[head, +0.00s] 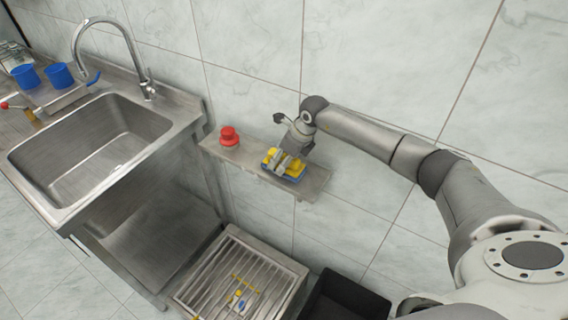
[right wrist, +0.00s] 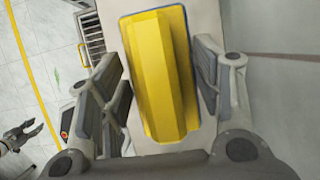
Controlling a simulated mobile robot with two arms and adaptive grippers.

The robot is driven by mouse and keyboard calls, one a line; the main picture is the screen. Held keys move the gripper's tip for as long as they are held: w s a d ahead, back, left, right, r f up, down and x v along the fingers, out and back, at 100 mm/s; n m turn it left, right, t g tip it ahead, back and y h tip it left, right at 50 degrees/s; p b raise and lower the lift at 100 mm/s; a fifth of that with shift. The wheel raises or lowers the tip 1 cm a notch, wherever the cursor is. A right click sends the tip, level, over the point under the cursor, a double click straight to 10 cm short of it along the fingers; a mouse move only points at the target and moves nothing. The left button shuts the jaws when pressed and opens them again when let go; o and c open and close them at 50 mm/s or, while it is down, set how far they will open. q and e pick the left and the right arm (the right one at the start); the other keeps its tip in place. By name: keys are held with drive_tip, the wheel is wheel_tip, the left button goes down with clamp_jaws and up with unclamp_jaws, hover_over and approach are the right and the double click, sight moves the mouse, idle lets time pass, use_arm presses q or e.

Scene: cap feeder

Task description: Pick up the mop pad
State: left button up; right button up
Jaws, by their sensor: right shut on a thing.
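The mop pad looks to be the yellow block with a blue base (head: 284,163) on the wall shelf. In the right wrist view its ridged yellow top (right wrist: 160,75) fills the middle, with a blue rim at its edges. My right gripper (head: 291,160) reaches down over it from above, with one finger on each long side, and is shut on it. The pad appears to be at the shelf surface; I cannot tell whether it is lifted. A small grey gripper at the left edge of the right wrist view, likely my left gripper (right wrist: 20,137), is far from the pad.
The narrow metal shelf (head: 318,181) also bears a red object (head: 229,137) left of the pad. A steel sink (head: 90,145) with blue cups (head: 59,75) is at left. Below are a slatted metal grate (head: 216,263) and a black bin (head: 345,298). The tiled wall is close behind.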

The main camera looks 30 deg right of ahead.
drive_tip(key=shift+r, duration=0.1)
drive_tip(key=shift+r+b, duration=0.5)
drive_tip(key=shift+r, duration=0.05)
drive_tip(key=s+a+r+b, duration=0.2)
drive_tip(key=a+r, duration=0.4)
drive_tip(key=s+a+r+b, duration=0.3)
drive_tip(key=a+r, duration=0.2)
drive_tip(key=a, duration=0.1)
drive_tip(key=shift+s+a+r, duration=0.3)
drive_tip(key=shift+a+r, duration=0.1)
